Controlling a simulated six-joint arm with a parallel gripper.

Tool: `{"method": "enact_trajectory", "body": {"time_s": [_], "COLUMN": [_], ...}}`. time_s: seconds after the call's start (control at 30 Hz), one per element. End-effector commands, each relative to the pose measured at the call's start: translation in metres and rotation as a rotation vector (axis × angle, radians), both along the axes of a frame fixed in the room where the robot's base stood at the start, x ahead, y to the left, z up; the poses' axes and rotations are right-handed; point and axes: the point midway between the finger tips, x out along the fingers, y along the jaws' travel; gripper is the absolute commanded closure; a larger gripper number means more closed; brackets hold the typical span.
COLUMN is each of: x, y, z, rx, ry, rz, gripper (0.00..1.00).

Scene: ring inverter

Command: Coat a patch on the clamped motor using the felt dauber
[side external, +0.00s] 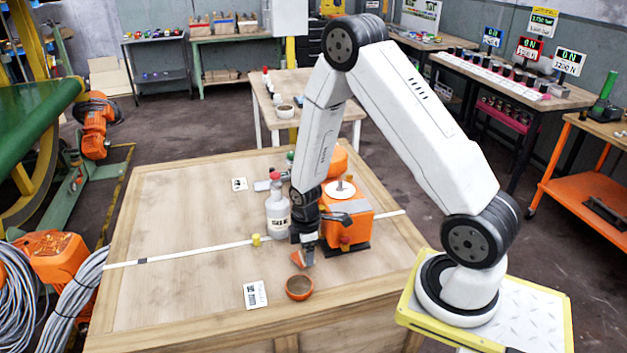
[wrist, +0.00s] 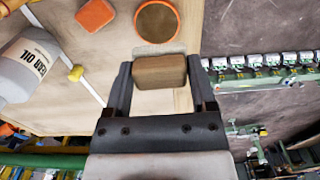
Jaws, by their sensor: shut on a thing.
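My gripper (side external: 307,257) points down just in front of an orange motor-like unit (side external: 347,229) with a white disc on top; I cannot make out its clamp. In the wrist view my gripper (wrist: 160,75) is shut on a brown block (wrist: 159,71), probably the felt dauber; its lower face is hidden. A round orange bowl (side external: 299,288) with brown contents sits on the table near the gripper; it also shows in the wrist view (wrist: 157,22). An orange block (wrist: 96,15) lies to its left in the wrist view. No coated patch can be made out.
A gear oil bottle (side external: 277,215) stands left of the motor. A small yellow peg (side external: 256,240) stands by the white strip (side external: 190,254) across the wooden table (side external: 160,210). A printed card (side external: 255,294) lies left of the bowl. The table's left side is clear.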

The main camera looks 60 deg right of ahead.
Motion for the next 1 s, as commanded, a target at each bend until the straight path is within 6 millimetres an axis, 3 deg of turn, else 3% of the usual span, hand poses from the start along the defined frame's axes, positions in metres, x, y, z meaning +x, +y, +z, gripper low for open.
{"method": "enact_trajectory", "body": {"time_s": [0.57, 1.0], "x": [0.002, 0.019], "y": [0.001, 0.009], "z": [-0.003, -0.036], "rx": [0.0, -0.001], "ry": [0.0, -0.001], "rz": [0.001, 0.001], "gripper": [0.75, 0.75]}}
